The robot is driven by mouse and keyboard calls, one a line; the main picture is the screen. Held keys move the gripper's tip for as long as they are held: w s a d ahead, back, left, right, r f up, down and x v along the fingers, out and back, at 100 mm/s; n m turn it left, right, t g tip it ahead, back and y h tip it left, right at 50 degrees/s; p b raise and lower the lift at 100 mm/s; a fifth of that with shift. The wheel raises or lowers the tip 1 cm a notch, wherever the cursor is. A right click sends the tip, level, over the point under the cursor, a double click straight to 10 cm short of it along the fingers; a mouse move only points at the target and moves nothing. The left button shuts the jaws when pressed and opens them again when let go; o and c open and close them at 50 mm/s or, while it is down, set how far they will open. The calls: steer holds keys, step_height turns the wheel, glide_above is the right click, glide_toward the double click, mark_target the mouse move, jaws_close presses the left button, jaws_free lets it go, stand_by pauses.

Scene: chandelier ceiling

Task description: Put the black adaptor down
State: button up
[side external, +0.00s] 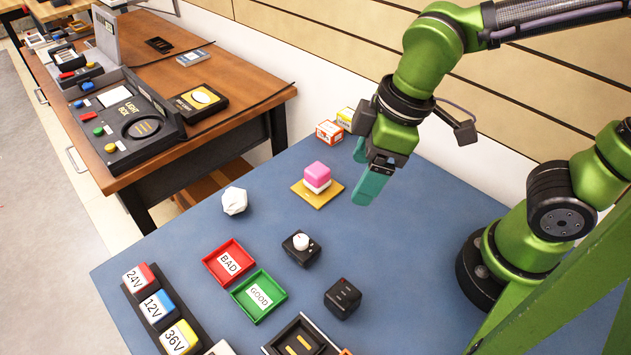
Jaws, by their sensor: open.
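A black cube-shaped block with small marks on its faces (342,298), which looks like the black adaptor, rests on the blue table toward the front. My gripper (362,172) is open, its teal fingers apart with nothing visible between them. It hangs above the back part of the table, well behind the black block and up to the right of a pink-and-white block (317,174) on a yellow plate (326,198). A second black box with a white knob (301,248) sits behind and left of the black block.
A red BAD tray (243,254) and a green GOOD tray (272,310) lie left of the black block. A rack of voltage blocks (150,305) stands front left. A white faceted object (234,201) and small boxes (329,132) lie farther back. The table's right middle is clear.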

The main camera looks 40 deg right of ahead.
steer(key=d+r+m+t, duration=0.4)
steer(key=d+r+m, duration=0.1)
steer(key=d+m, duration=0.6)
steer(key=shift+w+d+r+m+t, duration=0.2)
steer(key=shift+d+m+t, duration=0.15)
steer(key=shift+m, duration=0.25)
